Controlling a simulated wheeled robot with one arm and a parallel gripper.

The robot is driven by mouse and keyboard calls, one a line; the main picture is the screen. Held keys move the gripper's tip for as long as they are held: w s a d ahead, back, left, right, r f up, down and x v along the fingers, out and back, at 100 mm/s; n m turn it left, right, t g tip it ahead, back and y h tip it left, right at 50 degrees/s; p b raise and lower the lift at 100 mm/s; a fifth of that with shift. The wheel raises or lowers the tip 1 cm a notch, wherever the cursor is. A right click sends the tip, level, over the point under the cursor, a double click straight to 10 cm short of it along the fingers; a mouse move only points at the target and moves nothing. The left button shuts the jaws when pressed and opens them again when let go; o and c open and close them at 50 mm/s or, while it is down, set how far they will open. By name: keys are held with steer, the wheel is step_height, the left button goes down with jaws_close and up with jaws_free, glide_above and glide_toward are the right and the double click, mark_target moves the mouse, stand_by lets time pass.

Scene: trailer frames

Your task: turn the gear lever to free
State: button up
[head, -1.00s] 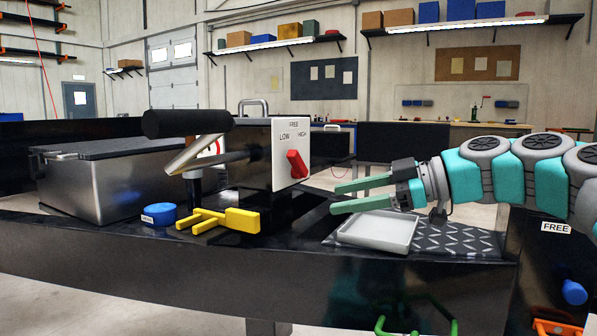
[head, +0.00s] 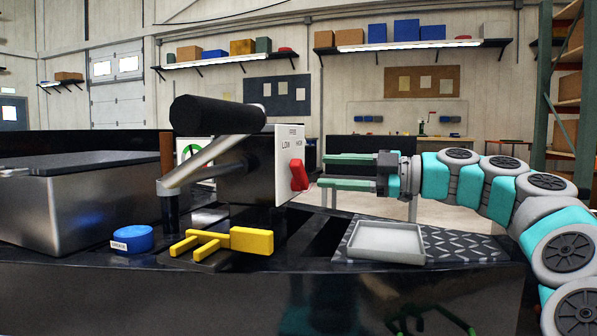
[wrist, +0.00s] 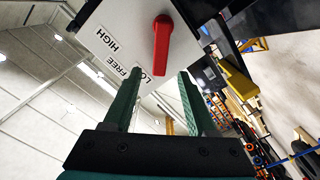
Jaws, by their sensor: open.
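The red gear lever (head: 299,175) sits on the white plate (head: 287,152) on the side of a dark box. The plate carries the labels LOW, FREE and HIGH. In the head view the lever hangs low on the plate, below HIGH and leaning slightly. My gripper (head: 322,172) is open, with its two green fingers pointing left at the lever, very close to it. In the wrist view the lever (wrist: 162,46) lies ahead of and between the fingers (wrist: 155,98), and nothing is held. I cannot tell whether a fingertip touches the lever.
A crank with a black handle (head: 215,115) stands left of the box. A yellow fork-shaped piece (head: 235,240), a blue round piece (head: 132,239) and a large metal case (head: 85,210) lie left. A shallow grey tray (head: 387,243) is below my gripper on a dark patterned mat (head: 465,245).

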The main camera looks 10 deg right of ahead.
mark_target(303, 170)
steer(key=x, duration=0.5)
steer(key=shift+w+a, duration=0.2)
steer(key=shift+a, duration=0.15)
jaws_close()
stand_by(1.2)
